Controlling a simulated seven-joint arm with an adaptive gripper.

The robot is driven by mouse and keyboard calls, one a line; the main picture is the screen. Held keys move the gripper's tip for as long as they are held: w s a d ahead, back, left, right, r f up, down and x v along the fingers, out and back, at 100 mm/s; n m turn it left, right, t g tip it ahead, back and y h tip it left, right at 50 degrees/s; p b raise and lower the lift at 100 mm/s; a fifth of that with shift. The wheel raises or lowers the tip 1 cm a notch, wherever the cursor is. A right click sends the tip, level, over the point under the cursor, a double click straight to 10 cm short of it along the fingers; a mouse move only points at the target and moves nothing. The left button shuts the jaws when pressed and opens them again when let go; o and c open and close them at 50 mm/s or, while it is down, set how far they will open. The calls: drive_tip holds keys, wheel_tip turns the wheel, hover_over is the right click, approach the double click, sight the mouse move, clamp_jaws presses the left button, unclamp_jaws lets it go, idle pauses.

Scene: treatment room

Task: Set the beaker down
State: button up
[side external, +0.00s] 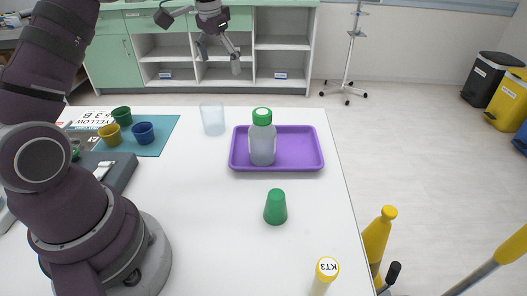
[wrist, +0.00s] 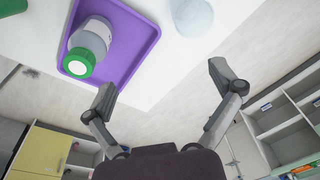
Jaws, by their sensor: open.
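The beaker (side external: 212,119), a clear frosted cup, stands upright on the white table, left of the purple tray and near the table's far edge. Part of it shows at the top of the wrist view (wrist: 193,17). My gripper (side external: 220,56) is open and empty, its fingers spread, raised above and apart from the beaker. In the wrist view both fingers (wrist: 162,86) show with nothing between them.
The purple tray (side external: 300,162) holds a green-capped bottle (side external: 262,140). A green cup (side external: 275,207) and a yellow-topped tube labelled KT3 (side external: 325,272) stand nearer. The table's middle is clear.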

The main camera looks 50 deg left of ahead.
drive_tip(key=s+d+r+t, duration=0.3)
drive_tip(key=s+d+r, duration=0.3)
drive_tip(key=s+d, duration=0.3)
drive_tip(key=s+d+f+m+t, duration=0.1)
drive_tip(key=s+d+f, duration=0.2)
drive_tip(key=s+d, duration=0.2)
drive_tip(key=shift+s+h, duration=0.4)
drive_tip(key=shift+s, duration=0.7)
